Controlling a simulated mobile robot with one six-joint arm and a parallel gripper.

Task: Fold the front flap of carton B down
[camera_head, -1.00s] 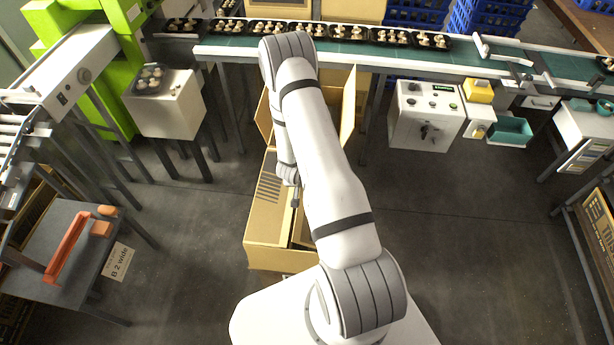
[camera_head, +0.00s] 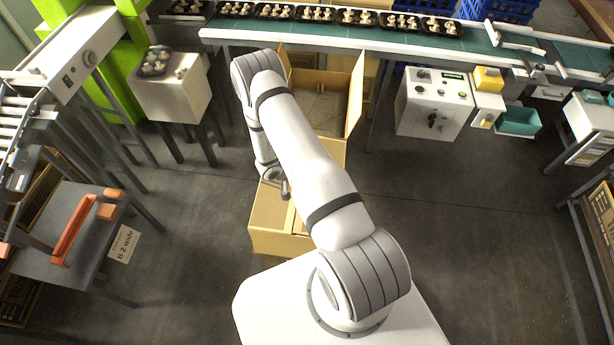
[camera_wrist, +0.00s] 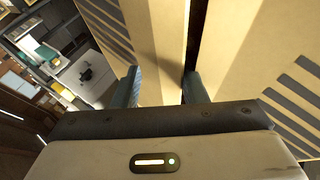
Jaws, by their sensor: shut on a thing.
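An open carton (camera_head: 331,151) stands below the conveyor in the head view, with its right flap (camera_head: 355,93) upright and its inside visible. A second brown carton (camera_head: 279,243) stands nearer my base, partly hidden by my arm. No label shows which is carton B. My gripper (camera_head: 286,190) is low over the near carton, its fingertips small and hard to see. In the wrist view, my gripper (camera_wrist: 163,92) has its two fingers on either side of a cardboard panel (camera_wrist: 158,45) and is shut on it. A dark gap separates it from a striped panel (camera_wrist: 285,75) at right.
A conveyor (camera_head: 340,38) with mushroom trays runs across the back. A white control box (camera_head: 412,118) stands right of the cartons. A white stand (camera_head: 188,100) with a tray and a grey table (camera_head: 45,225) with orange parts are at left.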

